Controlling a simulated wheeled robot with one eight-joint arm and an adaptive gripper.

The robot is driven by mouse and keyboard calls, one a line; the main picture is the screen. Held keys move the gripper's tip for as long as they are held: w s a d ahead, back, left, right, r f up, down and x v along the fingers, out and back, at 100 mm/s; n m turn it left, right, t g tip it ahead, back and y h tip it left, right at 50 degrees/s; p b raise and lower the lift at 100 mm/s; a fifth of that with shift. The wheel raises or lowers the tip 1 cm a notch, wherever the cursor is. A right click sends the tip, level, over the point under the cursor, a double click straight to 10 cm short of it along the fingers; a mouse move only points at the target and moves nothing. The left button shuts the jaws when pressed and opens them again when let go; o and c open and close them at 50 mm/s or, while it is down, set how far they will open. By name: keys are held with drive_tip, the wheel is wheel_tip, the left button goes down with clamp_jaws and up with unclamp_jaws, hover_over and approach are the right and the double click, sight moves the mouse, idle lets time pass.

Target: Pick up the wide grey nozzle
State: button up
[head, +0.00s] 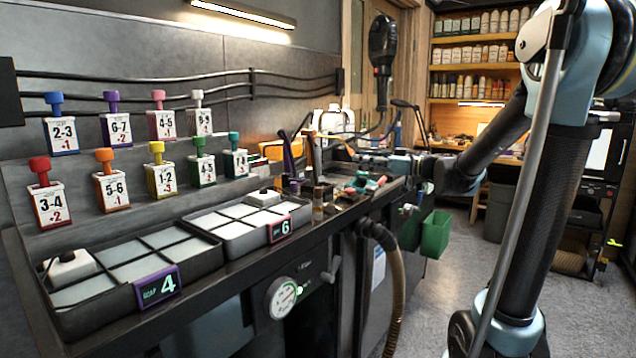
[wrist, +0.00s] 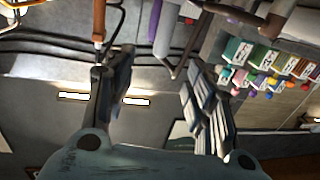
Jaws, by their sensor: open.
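My gripper (head: 350,156) reaches in over the far end of the bench, small in the head view. In the wrist view my gripper (wrist: 148,88) is open, its two dark padded fingers apart with nothing between them. Past the fingers, a pale grey tapered piece (wrist: 168,32) stands beside a purple one, with an orange-brown handle (wrist: 98,22) to its left. I cannot tell whether the grey piece is the wide grey nozzle. I cannot pick the nozzle out in the head view among the crowded tools.
Two divided trays, marked 4 (head: 75,318) and 6 (head: 232,240), fill the near bench. Numbered bottles with coloured caps (head: 61,131) line the back. Red and teal tools (head: 365,183) lie near the bench edge. A black device (head: 382,50) hangs above; a hose (head: 393,270) hangs in front.

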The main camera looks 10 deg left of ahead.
approach(317, 158)
drive_tip(key=w+a, duration=0.3)
drive_tip(key=a, duration=0.2)
drive_tip(key=shift+x, duration=2.65)
drive_tip(key=shift+s+f, duration=0.1)
clamp_jaws()
